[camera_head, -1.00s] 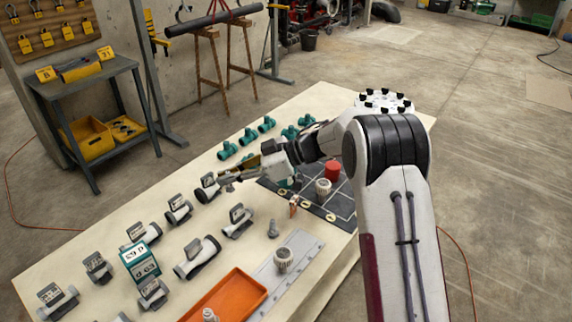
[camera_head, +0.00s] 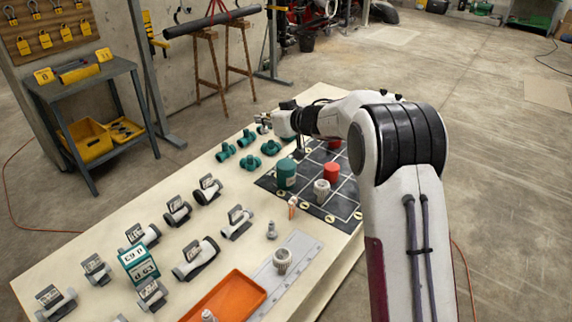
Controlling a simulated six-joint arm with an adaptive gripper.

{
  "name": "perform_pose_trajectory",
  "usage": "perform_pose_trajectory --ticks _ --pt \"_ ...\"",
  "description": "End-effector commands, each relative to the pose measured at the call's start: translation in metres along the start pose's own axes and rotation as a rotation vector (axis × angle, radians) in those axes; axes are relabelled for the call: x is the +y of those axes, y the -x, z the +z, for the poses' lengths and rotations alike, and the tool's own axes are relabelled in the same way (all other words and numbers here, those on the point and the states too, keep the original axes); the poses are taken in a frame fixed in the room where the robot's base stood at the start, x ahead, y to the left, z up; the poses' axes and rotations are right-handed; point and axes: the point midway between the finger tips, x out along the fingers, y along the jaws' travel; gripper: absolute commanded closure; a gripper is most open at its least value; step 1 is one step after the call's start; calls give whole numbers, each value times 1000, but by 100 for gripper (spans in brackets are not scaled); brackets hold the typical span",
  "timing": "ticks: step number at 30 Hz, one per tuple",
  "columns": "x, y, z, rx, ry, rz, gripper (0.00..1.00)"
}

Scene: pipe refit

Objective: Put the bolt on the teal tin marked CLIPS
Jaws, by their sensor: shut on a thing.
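My gripper (camera_head: 264,119) is over the far end of the table, beyond the teal fittings. It is shut on a small grey thing (camera_head: 264,129), too small to identify. A teal tin (camera_head: 286,176) stands upright on the dark gridded mat, nearer than my gripper; its marking is not readable, and its top looks bare. A small grey bolt-like piece (camera_head: 271,230) stands upright on the table in front of the mat. A similar grey piece (camera_head: 208,315) shows at the orange tray's near edge.
A red cylinder (camera_head: 331,172) and a ribbed whitish piece (camera_head: 321,192) share the mat (camera_head: 345,208). Several teal fittings (camera_head: 250,162) lie left of it. Grey pipe pieces with tags (camera_head: 196,258), a teal-and-white box (camera_head: 139,264) and an orange tray (camera_head: 229,300) fill the near table.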

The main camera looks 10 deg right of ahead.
Motion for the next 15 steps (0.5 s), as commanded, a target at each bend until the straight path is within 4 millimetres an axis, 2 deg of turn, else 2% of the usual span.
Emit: perform_pose_trajectory --ticks 4,15 --pt "19 2 6 -1 -35 79 100" --pt "48 5 23 0 -85 203 100"
